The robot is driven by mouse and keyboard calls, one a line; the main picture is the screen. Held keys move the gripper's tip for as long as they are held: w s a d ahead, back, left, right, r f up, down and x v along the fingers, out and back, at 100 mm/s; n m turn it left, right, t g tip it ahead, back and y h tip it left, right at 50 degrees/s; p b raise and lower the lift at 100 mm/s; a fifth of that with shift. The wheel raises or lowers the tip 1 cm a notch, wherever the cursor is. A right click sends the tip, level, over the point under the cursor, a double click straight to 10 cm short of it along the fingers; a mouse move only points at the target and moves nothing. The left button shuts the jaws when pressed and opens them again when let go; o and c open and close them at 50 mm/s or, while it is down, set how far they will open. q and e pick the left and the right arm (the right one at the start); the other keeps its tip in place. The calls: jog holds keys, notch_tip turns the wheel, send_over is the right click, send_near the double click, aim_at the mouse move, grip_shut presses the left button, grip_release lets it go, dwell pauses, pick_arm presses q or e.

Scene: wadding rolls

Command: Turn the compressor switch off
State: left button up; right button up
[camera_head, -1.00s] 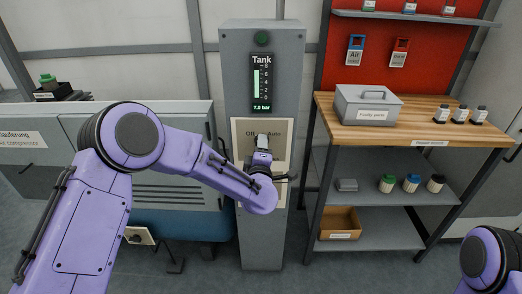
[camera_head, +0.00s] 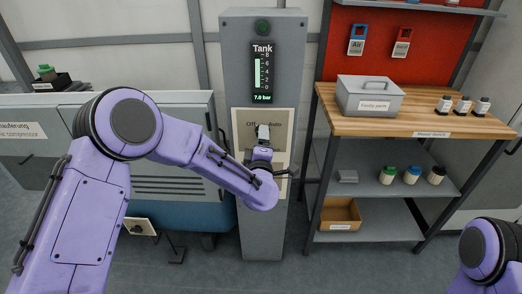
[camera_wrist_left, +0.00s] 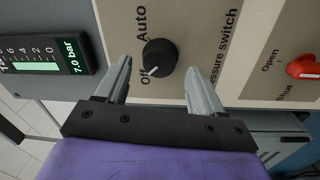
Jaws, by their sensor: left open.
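The compressor switch is a black round knob (camera_wrist_left: 160,58) on a beige panel (camera_head: 282,150) on the grey column. In the left wrist view its white pointer mark is on the side of the word Off, away from Auto. My left gripper (camera_wrist_left: 159,68) is open, with one finger on each side of the knob and a visible gap to each. It shows in the head view (camera_head: 263,131) in front of the panel, hiding the knob there. Whether it touches the knob's face I cannot tell. My right gripper is out of view; only part of that arm shows.
A tank gauge (camera_head: 262,70) above the panel reads 7.0 bar. A red knob (camera_wrist_left: 303,67) marked Open and Shut is beside the switch panel. A wooden bench (camera_head: 420,118) with a grey box (camera_head: 369,95) stands right of the column. The grey compressor housing (camera_head: 165,160) is left.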

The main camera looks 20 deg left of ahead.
pick_arm(q)
jog(key=b+v, duration=0.1)
jog(key=v, duration=0.8)
jog(key=s+a+f+m+g+h, duration=0.25)
jog(key=s+f+m, duration=0.25)
jog(key=f, duration=0.5)
jog(key=s+a+f+m+g+h, duration=0.15)
jog(key=s+f+m+g, duration=0.3)
jog(key=f, duration=0.45)
jog(key=s+a+f+m+g, duration=0.1)
jog(key=s+a+f+g, duration=0.1)
jog(key=s, duration=0.6)
jog(key=s+a+f+m+g+y+p, duration=0.1)
jog(key=s+a+f+g, duration=0.2)
jog(key=s+f, duration=0.3)
jog(key=s+a+f+m+g+y+p, duration=0.1)
jog(key=s+a+f, duration=0.3)
jog(key=s, duration=0.8)
jog(key=shift+a+f+g, duration=0.25)
jog(key=shift+f+g, duration=0.15)
jog(key=shift+g, duration=0.4)
jog(key=shift+w, duration=0.1)
